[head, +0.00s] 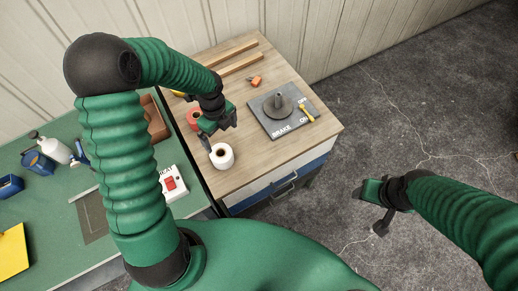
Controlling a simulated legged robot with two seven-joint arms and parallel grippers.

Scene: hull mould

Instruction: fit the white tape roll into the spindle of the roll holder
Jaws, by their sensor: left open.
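The white tape roll (222,156) stands on the wooden cabinet top near its front left edge, with its dark core hole facing up. My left gripper (207,143) is open, just beside and above the roll on its left; whether it touches the roll I cannot tell. The roll holder (269,128) is a dark board marked BRAKE, OFF and ON, with a round grey disc and an upright spindle (278,100). A yellow brake lever (307,113) sits at its right. My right gripper (375,206) hangs over the floor at the right; its fingers are unclear.
A red roll (193,118) stands behind my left gripper. An orange item (254,80) and wooden strips (238,63) lie at the back. A green bench (50,180) at the left bears a white box with a red switch (172,184). The cabinet top's right front is clear.

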